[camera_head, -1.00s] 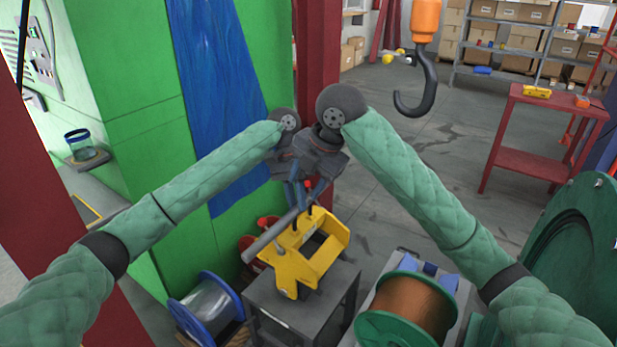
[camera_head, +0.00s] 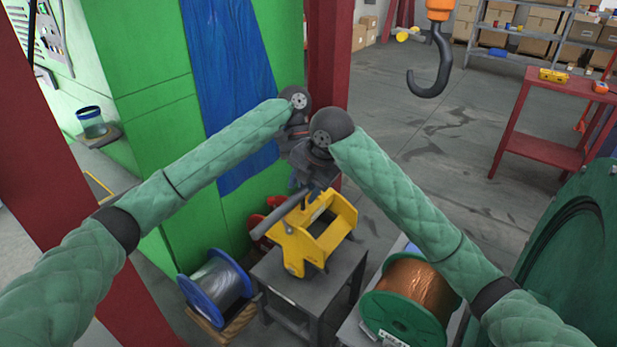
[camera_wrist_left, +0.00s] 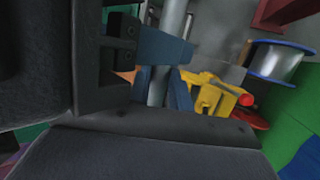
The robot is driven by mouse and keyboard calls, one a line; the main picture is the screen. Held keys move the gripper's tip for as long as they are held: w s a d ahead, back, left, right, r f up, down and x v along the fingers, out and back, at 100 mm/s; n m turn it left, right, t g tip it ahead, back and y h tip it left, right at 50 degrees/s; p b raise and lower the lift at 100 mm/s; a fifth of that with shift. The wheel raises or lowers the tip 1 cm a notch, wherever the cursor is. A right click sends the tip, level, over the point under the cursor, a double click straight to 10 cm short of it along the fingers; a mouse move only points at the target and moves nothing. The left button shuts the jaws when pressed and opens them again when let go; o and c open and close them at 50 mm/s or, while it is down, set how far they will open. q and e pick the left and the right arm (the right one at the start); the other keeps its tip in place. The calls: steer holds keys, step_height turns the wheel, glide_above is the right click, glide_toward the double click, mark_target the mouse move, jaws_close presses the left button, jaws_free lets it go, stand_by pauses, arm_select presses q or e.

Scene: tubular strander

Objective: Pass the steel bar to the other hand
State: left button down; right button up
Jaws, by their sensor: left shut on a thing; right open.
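The steel bar (camera_head: 271,218) is a plain grey rod, slanting in the head view above the yellow stand (camera_head: 297,252). In the left wrist view the bar (camera_wrist_left: 173,22) runs between blue-grey fingers. My left gripper (camera_head: 295,181) is shut on the bar; its fingers show in the left wrist view (camera_wrist_left: 160,72). My right gripper (camera_head: 312,183) is open, close beside the left one at the bar's upper end. The two grippers overlap in the head view, so whether the right fingers straddle the bar cannot be told.
The yellow stand sits on a dark table (camera_head: 328,283) below the grippers. A blue-rimmed spool (camera_head: 215,285) stands left of it and a copper wire spool (camera_head: 412,295) right. A green cabinet (camera_head: 150,110) and red post (camera_head: 328,60) rise behind. A crane hook (camera_head: 432,70) hangs at right.

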steer(key=shift+w+a+f, duration=0.1)
steer(key=shift+a+f, duration=0.05)
steer(key=shift+f, duration=0.35)
jaws_close()
arm_select(q)
steer(key=c, duration=1.2)
jaws_free()
